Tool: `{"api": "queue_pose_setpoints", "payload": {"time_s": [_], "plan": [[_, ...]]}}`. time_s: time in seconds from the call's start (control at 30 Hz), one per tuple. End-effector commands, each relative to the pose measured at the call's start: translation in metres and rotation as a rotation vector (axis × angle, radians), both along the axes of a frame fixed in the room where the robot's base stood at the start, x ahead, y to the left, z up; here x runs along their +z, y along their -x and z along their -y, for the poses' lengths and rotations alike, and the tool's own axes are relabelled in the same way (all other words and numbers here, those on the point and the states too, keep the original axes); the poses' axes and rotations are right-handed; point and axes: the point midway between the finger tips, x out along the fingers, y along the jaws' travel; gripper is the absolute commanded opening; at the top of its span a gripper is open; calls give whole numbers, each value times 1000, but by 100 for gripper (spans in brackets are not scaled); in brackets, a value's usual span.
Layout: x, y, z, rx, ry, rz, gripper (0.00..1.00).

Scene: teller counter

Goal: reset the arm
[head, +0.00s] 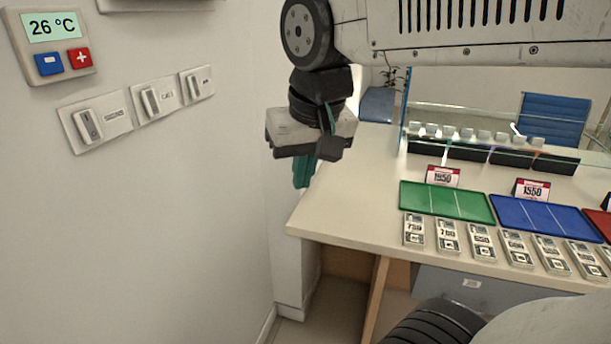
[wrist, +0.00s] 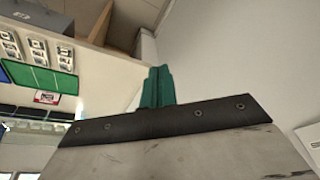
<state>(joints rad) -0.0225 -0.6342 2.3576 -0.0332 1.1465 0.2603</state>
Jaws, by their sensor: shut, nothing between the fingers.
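My gripper (head: 304,172) hangs below my arm in the head view, with its teal fingers pointing down. It is in the air between the wall on the left and the left end of the counter (head: 345,215). In the wrist view the teal fingers (wrist: 158,88) are pressed together, with nothing between them. My arm reaches across the top of the head view and hides part of the background.
The wall holds a 26 °C thermostat (head: 50,45) and several switches, one of them here (head: 95,125). On the counter are a green tray (head: 447,202), a blue tray (head: 548,218), banknote bundles and a glass screen (head: 480,125). Floor shows below.

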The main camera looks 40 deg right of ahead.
Motion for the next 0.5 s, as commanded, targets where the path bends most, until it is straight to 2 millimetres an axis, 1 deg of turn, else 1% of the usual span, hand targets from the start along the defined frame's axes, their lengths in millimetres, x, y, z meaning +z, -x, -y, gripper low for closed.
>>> {"api": "queue_pose_setpoints", "payload": {"time_s": [0.13, 0.5], "plan": [[-5, 6, 0, 16, 3, -10, 0], [-5, 7, 0, 28, 6, -15, 0]]}}
